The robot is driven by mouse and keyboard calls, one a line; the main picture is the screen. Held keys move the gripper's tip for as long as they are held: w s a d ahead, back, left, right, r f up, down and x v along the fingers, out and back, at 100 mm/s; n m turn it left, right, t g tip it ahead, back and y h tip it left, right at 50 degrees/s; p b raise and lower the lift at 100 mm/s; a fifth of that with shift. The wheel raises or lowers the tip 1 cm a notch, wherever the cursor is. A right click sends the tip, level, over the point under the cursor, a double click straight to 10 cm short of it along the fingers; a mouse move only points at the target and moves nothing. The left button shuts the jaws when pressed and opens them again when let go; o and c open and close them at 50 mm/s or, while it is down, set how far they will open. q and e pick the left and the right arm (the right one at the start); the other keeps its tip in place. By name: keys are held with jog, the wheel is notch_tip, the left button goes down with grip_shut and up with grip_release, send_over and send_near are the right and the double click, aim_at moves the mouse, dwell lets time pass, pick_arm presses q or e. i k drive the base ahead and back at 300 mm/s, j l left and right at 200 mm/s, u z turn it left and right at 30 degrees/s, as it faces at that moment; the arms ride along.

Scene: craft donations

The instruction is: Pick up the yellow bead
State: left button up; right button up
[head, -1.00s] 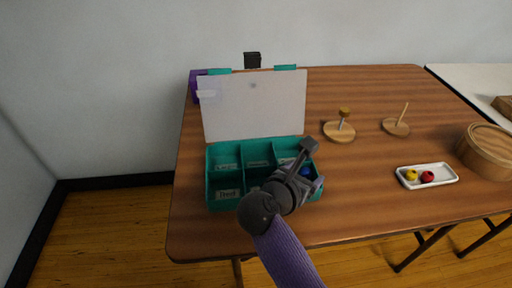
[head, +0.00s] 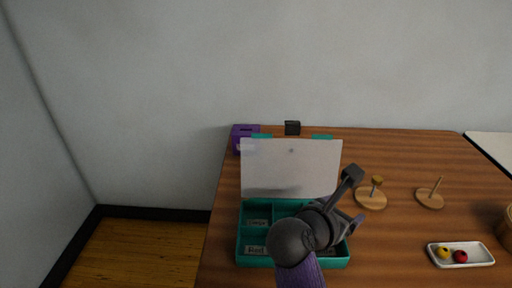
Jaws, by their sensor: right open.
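The yellow bead (head: 443,252) lies in a small white tray (head: 482,255) at the lower right, beside a red bead (head: 460,257). My right gripper (head: 354,193) is over the right part of the teal compartment box (head: 241,249), well to the left of the tray. Its jaws are open, with one finger up and one lower right. I see nothing held between them. The gripper and forearm hide part of the box's compartments. My left gripper is not in view.
The box's whitish lid (head: 290,168) stands open. Two wooden stands with pegs, one (head: 370,199) and another (head: 430,199), are behind the tray. A round wooden container (head: 507,230) is at the right edge. A purple box (head: 244,133) sits at the back left.

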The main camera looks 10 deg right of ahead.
aim_at(443, 252)
jog(key=k, duration=1)
